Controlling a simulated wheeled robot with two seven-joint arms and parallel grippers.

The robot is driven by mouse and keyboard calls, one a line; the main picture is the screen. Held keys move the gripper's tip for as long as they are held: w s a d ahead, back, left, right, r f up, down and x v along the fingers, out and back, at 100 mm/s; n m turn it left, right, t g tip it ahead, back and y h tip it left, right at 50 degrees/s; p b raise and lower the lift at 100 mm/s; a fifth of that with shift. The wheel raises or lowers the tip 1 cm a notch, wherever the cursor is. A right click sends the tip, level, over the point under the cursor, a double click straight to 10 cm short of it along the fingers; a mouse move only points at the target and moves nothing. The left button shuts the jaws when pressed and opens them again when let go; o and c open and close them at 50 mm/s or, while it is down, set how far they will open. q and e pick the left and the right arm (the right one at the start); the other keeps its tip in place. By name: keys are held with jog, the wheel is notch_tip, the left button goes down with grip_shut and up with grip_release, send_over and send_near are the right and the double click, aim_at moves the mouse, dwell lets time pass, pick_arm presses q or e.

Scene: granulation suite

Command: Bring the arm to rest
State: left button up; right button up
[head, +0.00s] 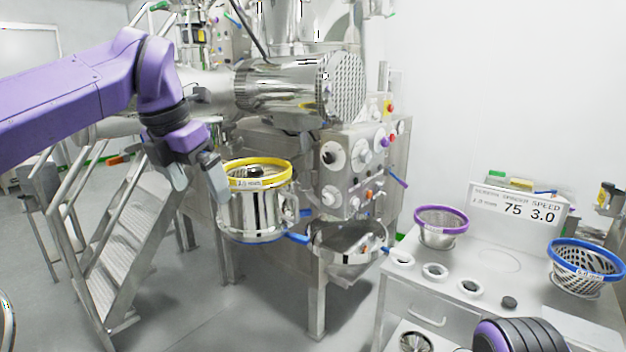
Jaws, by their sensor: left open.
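My left arm (85,85) is purple and reaches in from the left, its forearm bent down at the wrist. My left gripper (197,190) points downward and is open, with nothing between its fingers. It is just left of a steel pot with a yellow rim (255,215); I cannot tell whether the right finger touches the rim. Part of my right arm (515,337) shows at the bottom right; its gripper is out of view.
The steel machine with a control panel (350,165) stands behind the pot. Metal stairs (140,235) are at left. On the right counter (440,290) are a purple-rimmed basket (441,231), a blue-rimmed basket (583,270), white rings (435,272) and a display sign (515,212).

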pick_arm(q)
jog(key=w+a+f+m+t+y, duration=0.1)
jog(key=w+a+f+t+y, duration=0.15)
jog(key=a+f+y, duration=0.35)
jog(key=w+a+f+m+t+y, duration=0.1)
jog(key=w+a+f+y, duration=0.2)
jog(key=f, duration=0.5)
jog(key=s+d+f+m+t, duration=0.15)
jog(key=f+m, duration=0.45)
jog(key=f, duration=0.7)
jog(key=s+f+m+t, duration=0.2)
jog(key=f+m, duration=0.4)
jog(key=f, duration=0.7)
jog(key=s+f+m+g+h, duration=0.25)
jog(key=s+f+m, duration=0.25)
jog(key=s+f, duration=0.6)
jog(key=s+a+f+m+g+h, duration=0.1)
jog(key=s+f, duration=0.4)
jog(key=s, duration=0.7)
jog(key=s+a+f+m+g, duration=0.2)
jog(key=s+f+m+g, duration=0.1)
jog(key=s, duration=0.9)
notch_tip(320, 180, down, 2)
jog(key=shift+s+a+f+m+g+h, duration=0.15)
jog(key=shift+s+m+g+h, duration=0.1)
jog(key=shift+m+g+h, duration=0.15)
